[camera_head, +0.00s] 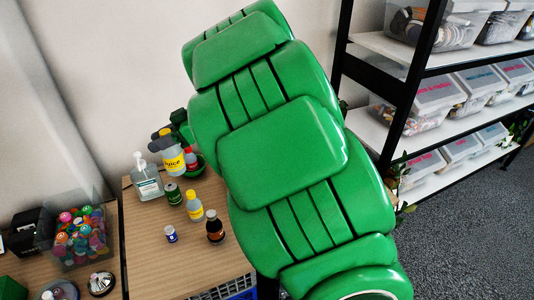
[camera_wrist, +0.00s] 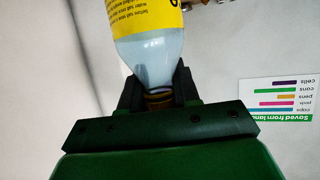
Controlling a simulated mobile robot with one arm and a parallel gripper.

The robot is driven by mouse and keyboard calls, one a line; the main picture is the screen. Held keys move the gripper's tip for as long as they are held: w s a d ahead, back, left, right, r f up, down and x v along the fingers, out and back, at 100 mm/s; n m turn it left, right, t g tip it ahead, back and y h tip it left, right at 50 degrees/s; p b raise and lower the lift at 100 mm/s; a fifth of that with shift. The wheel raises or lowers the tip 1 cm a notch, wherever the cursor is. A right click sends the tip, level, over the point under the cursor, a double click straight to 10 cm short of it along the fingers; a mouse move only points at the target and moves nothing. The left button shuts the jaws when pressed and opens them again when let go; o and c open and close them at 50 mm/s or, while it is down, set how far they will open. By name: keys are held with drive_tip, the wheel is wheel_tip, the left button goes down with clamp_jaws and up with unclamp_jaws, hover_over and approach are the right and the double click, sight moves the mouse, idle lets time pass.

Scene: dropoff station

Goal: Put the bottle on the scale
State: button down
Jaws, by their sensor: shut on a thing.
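A clear bottle with a yellow label (camera_head: 173,160) is at the back of the wooden table in the head view. In the wrist view, the same bottle (camera_wrist: 150,52) extends away from my gripper (camera_wrist: 158,92), whose dark fingers are shut around its neck. In the head view, my gripper (camera_head: 162,139) is at the bottle's top, partly hidden by my green arm. Whether the bottle's base touches anything is unclear. I cannot make out a scale in either view; my arm covers part of the scene.
On the table (camera_head: 145,263) stand a pump bottle (camera_head: 148,182), a green can (camera_head: 173,194), a small yellow bottle (camera_head: 194,206), a brown bottle (camera_head: 215,229) and a small blue-labelled container (camera_head: 171,234). A clear bin (camera_head: 78,238) is left; shelves (camera_head: 440,60) are right. The table's front is clear.

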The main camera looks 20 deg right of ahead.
drive_tip(key=w+d+m+t+h, duration=0.25)
drive_tip(key=w+d, duration=0.25)
drive_tip(key=d, duration=1)
drive_tip(key=w+d+m+t+h, duration=0.1)
drive_tip(key=w+d+m+t, duration=0.3)
drive_tip(key=d, duration=1.1)
drive_tip(key=w+d+f, duration=0.1)
drive_tip(key=w+f, duration=0.6)
drive_tip(key=f, duration=0.2)
drive_tip(key=w+d+f, duration=0.2)
drive_tip(key=w+f, duration=0.5)
drive_tip(key=f, duration=0.2)
drive_tip(key=shift+w+d+n+g, duration=0.15)
drive_tip(key=shift+d+n+g, duration=0.1)
drive_tip(key=shift+n+g, duration=0.15)
drive_tip(key=shift+f, duration=0.1)
drive_tip(key=c, duration=0.8)
unclamp_jaws()
